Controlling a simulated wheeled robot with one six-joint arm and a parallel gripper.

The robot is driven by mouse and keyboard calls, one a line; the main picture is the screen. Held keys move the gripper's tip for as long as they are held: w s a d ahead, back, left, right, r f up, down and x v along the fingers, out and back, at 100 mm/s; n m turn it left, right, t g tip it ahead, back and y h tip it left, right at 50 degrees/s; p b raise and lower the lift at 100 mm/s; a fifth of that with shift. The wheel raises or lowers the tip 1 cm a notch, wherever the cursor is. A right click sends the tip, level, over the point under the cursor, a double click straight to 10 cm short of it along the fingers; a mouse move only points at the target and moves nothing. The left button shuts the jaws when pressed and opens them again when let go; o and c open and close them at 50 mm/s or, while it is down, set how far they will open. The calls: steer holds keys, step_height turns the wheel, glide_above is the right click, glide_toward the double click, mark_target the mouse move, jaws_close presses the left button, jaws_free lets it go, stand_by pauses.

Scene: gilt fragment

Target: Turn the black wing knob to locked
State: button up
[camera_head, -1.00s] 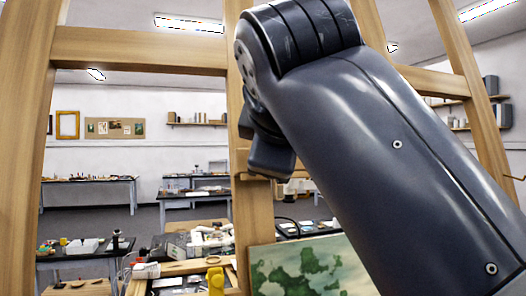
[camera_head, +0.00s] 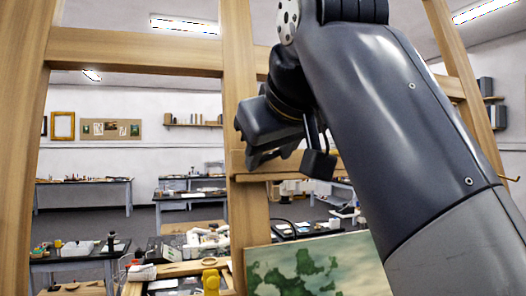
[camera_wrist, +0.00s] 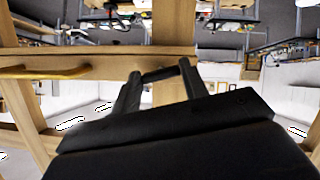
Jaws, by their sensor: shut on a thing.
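My gripper (camera_head: 252,162) is at the middle post of the wooden easel in the head view, in front of the wooden crossbar. In the wrist view its two dark fingers (camera_wrist: 160,80) reach up toward the easel, with a short black bar between their tips. This bar looks like the black wing knob (camera_wrist: 160,73), and the fingers are shut on it. The bar lies nearly level in that view, against the wood. In the head view I cannot make out the knob, and no locked mark is readable in either view.
The easel's wooden post (camera_head: 238,100) and upper beam (camera_head: 140,52) stand close around my arm. A green and pale painting (camera_head: 315,270) sits below the gripper. A cluttered workbench with a yellow object (camera_head: 211,282) is at lower left. Other tables stand farther back.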

steer(key=shift+m+y, duration=0.6)
steer(key=shift+m, duration=0.7)
steer(key=o, duration=1)
steer(key=shift+v, duration=3.75)
steer(key=shift+w, duration=0.15)
